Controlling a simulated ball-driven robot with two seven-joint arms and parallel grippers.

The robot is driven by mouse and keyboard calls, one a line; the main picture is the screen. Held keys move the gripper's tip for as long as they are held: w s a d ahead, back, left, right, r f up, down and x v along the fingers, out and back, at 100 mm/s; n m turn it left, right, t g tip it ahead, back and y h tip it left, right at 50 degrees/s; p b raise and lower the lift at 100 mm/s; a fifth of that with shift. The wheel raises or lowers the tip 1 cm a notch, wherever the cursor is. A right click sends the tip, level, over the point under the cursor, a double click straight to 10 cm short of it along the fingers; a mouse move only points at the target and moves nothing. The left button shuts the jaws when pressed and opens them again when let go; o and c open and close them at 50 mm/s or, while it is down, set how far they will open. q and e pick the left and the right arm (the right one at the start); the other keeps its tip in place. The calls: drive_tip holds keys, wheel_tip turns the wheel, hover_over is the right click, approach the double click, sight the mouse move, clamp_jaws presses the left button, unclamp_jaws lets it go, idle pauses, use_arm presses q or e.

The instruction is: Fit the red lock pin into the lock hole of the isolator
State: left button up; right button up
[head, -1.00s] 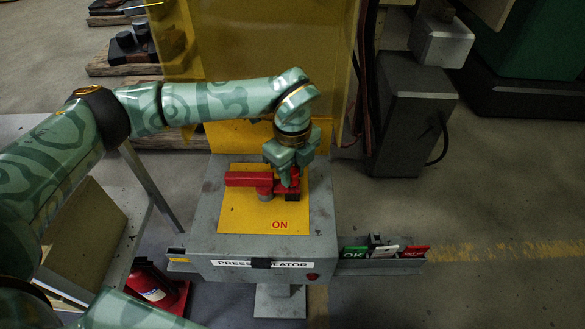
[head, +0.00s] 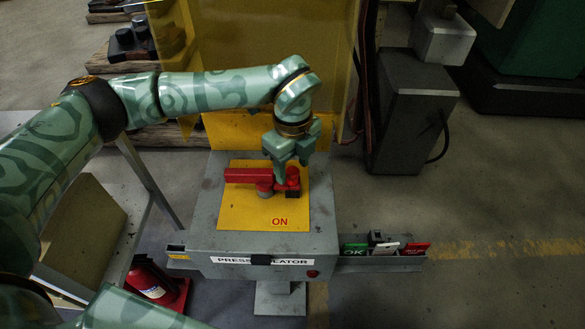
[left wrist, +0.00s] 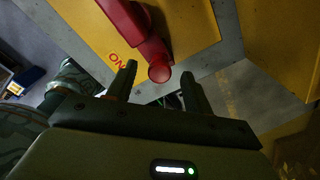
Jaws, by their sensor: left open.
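The isolator is a grey box (head: 205,225) with a yellow plate (head: 240,214) marked ON. Its red handle (head: 240,175) lies across the plate from a grey hub. At the handle's right end is a small upright red piece (head: 293,173) with a round head, seemingly the lock pin. This round red head (left wrist: 159,73) also shows in the left wrist view. My left gripper (head: 290,170) is open just above it; in the left wrist view its fingers (left wrist: 158,69) stand on either side, apart from it. The lock hole is hidden. My right gripper is out of view.
A rail at the box's front right holds green, white and red tags (head: 386,249). A yellow panel (head: 270,60) stands behind the box, and a dark grey cabinet (head: 411,110) is at right.

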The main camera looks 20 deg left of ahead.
sight(292, 171)
use_arm(q)
wheel_tip(292, 171, up, 14)
idle(0.6)
